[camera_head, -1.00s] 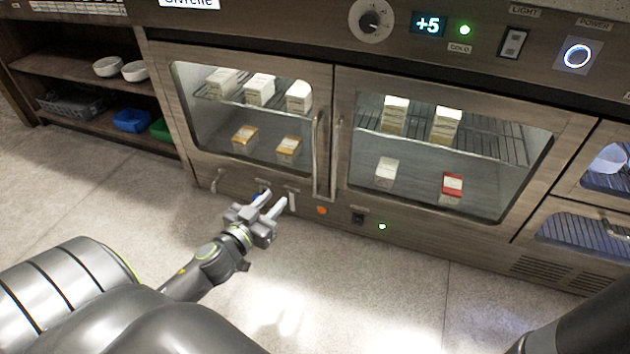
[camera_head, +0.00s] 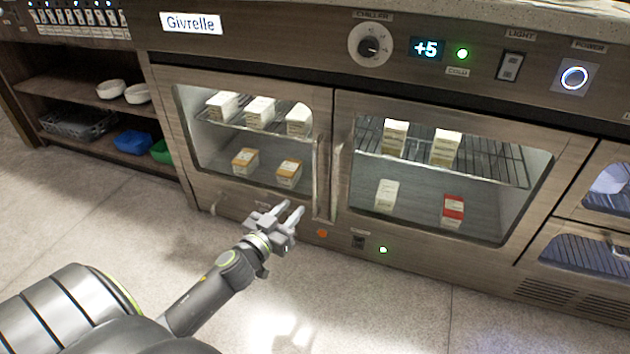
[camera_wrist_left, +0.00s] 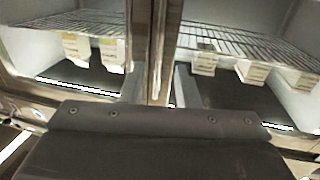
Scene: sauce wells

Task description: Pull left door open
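The left door (camera_head: 210,177) of the wooden chiller is shut, with a glass window. Its vertical bar handle (camera_head: 318,178) runs down its right edge, beside the right door's handle (camera_head: 338,172). My left gripper (camera_head: 288,210) is in front of the lower part of the left door, to the left of the handle and apart from it. Its two fingers are spread and nothing shows between them. My right gripper is not in view.
The right door (camera_head: 560,150) is also shut. Cartons (camera_head: 260,112) stand on racks behind the glass. An open shelf (camera_head: 70,85) with bowls and bins is at the far left. The floor (camera_head: 380,310) in front is clear.

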